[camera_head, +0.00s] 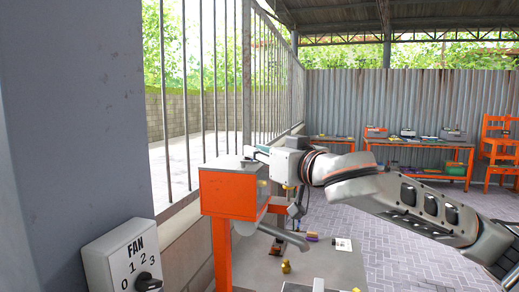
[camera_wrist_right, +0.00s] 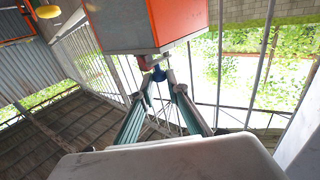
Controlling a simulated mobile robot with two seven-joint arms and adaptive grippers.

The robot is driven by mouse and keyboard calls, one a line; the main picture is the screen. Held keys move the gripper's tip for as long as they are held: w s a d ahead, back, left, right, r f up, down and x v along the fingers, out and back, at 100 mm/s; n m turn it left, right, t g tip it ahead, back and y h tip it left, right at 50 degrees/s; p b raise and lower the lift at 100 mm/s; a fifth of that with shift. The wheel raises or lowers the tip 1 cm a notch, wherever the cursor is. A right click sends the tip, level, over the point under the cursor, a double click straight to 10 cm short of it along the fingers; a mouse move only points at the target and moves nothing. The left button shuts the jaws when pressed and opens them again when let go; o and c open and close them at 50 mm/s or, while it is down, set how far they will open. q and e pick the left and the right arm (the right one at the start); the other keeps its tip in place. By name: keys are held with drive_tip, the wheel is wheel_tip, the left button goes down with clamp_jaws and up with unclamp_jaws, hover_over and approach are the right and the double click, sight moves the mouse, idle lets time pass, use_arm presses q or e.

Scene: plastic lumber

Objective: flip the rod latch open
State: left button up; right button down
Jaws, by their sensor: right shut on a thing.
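The orange and grey machine housing (camera_head: 228,194) stands left of centre in the head view, and its orange and grey body (camera_wrist_right: 178,20) fills the top middle of the wrist view. My right gripper (camera_head: 257,153) reaches over from the right to the housing's upper far side. In the wrist view, my right gripper's teal fingers (camera_wrist_right: 160,84) converge and are shut on a small blue knob (camera_wrist_right: 159,74) by the housing's lower edge. The knob appears to be part of the rod latch; the rest of the latch is hard to make out. My left gripper is not in view.
A grey wall with a FAN switch box (camera_head: 125,258) is at the near left. A barred window (camera_head: 200,90) runs behind the housing. A work surface with a brass knob (camera_head: 286,267) lies below.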

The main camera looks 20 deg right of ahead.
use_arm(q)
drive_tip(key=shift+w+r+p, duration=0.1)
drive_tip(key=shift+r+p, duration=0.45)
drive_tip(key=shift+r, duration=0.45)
use_arm(e)
drive_tip(key=shift+s+a+m+h, duration=0.15)
drive_tip(key=shift+m+h, duration=0.35)
drive_tip(key=shift+h, duration=0.2)
drive_tip(key=c, duration=2)
unclamp_jaws()
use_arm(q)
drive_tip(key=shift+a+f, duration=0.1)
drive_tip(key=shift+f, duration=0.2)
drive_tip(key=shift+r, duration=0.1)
use_arm(e)
drive_tip(key=shift+s+d, duration=0.2)
drive_tip(key=shift+s, duration=1.05)
drive_tip(key=shift+s+d, duration=0.25)
drive_tip(key=shift+s, duration=0.95)
drive_tip(key=shift+s+d, duration=0.2)
drive_tip(key=shift+s, duration=1.05)
